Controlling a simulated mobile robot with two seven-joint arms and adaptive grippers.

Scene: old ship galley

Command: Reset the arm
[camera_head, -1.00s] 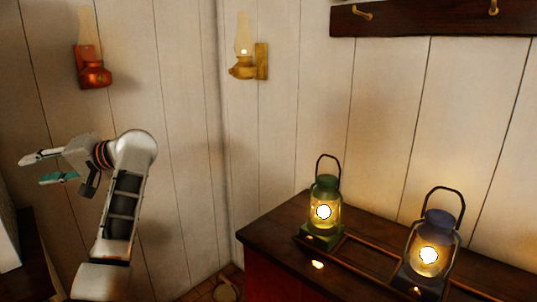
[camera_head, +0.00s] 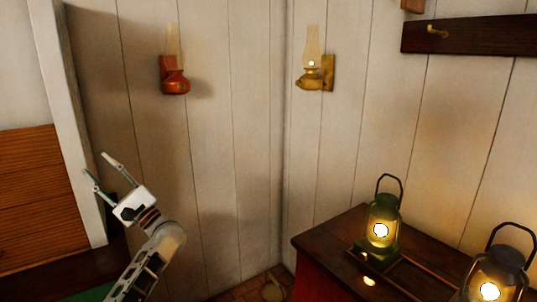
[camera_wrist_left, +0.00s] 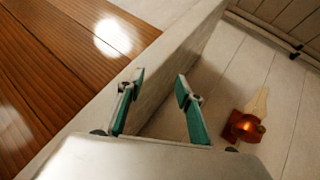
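My left gripper (camera_head: 99,166) is at the lower left in the head view, raised in front of the white wall and near a white post. Its two fingers are spread apart with nothing between them. In the left wrist view the teal-padded fingers of the left gripper (camera_wrist_left: 160,85) also stand apart and empty. My right arm and gripper do not show in either view.
A red wall lamp (camera_head: 175,80) and a brass one (camera_head: 317,80) hang on the walls. A green lantern (camera_head: 383,222) and a dark lantern (camera_head: 497,275) stand lit on a dark wooden cabinet (camera_head: 325,237). A white post (camera_head: 84,130) and slatted wood (camera_head: 30,190) are at left.

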